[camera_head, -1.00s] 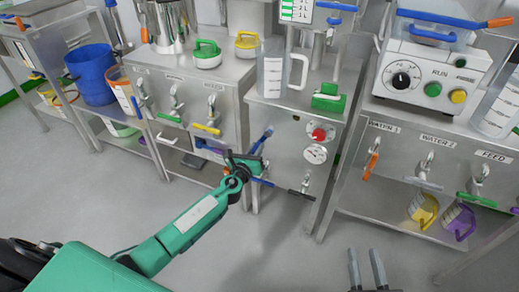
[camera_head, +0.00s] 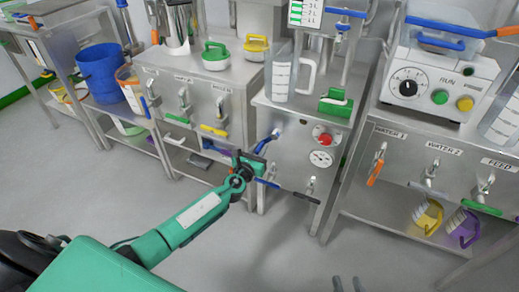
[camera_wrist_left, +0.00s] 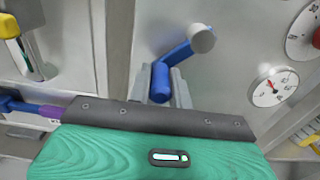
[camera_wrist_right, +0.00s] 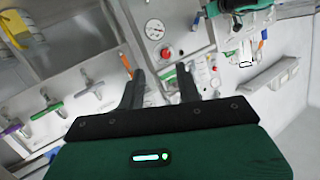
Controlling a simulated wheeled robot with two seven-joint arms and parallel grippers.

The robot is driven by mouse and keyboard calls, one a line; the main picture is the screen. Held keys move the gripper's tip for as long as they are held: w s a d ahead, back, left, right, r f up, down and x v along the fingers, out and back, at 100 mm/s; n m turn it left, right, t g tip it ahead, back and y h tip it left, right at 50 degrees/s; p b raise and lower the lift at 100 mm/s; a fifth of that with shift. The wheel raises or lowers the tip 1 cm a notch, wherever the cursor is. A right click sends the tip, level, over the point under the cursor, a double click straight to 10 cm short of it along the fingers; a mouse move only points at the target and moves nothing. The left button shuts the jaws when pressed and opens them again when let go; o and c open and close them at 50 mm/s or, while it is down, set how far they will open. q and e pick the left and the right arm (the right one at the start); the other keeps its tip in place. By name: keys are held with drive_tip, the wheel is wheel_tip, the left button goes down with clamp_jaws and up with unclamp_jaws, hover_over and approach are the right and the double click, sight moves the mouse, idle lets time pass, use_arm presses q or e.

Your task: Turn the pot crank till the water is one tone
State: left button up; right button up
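The blue crank (camera_head: 269,140) is on the front of the middle steel cabinet, left of a red knob and a gauge. In the left wrist view its grey hub (camera_wrist_left: 201,39) is at the upper right of its blue grip (camera_wrist_left: 160,82). My left gripper (camera_head: 262,164) has its fingers on both sides of this grip and seems closed on it; in the left wrist view the fingers (camera_wrist_left: 161,86) press close to it. My right gripper (camera_wrist_right: 160,82) is open and empty, away from the cabinets; only its tips show in the head view. I cannot make out any water in a pot.
The red knob (camera_head: 325,139), gauge (camera_head: 321,158) and a black-handled tap (camera_head: 309,189) are close to the crank. A blue bucket (camera_head: 97,74) stands left. The floor in front is free.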

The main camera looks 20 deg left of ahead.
use_arm(q)
drive_tip(key=o, duration=0.4)
drive_tip(key=shift+a, duration=0.1)
drive_tip(key=s+p, duration=0.1)
drive_tip(key=s, duration=1.2)
drive_tip(key=shift+s+a, duration=0.2)
drive_tip(key=shift+s, duration=0.2)
use_arm(e)
drive_tip(key=shift+s+d+f+g+h, duration=0.3)
drive_tip(key=shift+d+f+g+h, duration=0.3)
drive_tip(key=shift+g, duration=0.4)
drive_tip(key=shift+f, duration=0.15)
